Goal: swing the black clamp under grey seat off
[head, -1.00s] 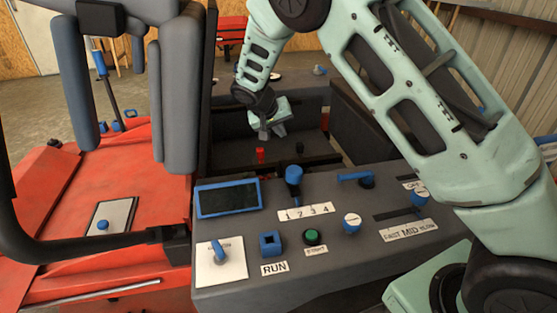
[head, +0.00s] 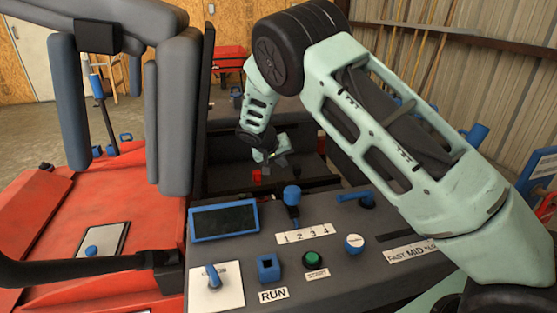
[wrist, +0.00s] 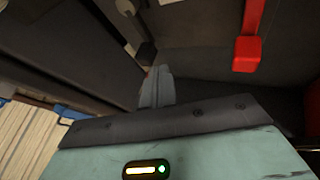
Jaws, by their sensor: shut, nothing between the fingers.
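My gripper (head: 270,157) is low over the dark recess behind the control console. Its fingers are together and empty; they also show in the wrist view (wrist: 156,88). A small red handle (head: 257,175) is just below the gripper in the head view. In the wrist view a red lever (wrist: 247,52) hangs to the right of the fingers, apart from them. A small dark knob-like part (wrist: 146,53) shows just beyond the fingertips; I cannot tell whether it is the black clamp. Grey padded cushions (head: 178,110) stand at the left, and I cannot make out a clamp under them.
The console carries a screen (head: 224,218), a blue-topped lever (head: 292,196), a green button (head: 313,259) and a blue RUN switch (head: 268,267). A red machine body (head: 50,210) fills the left. Dark recess walls are close around the gripper.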

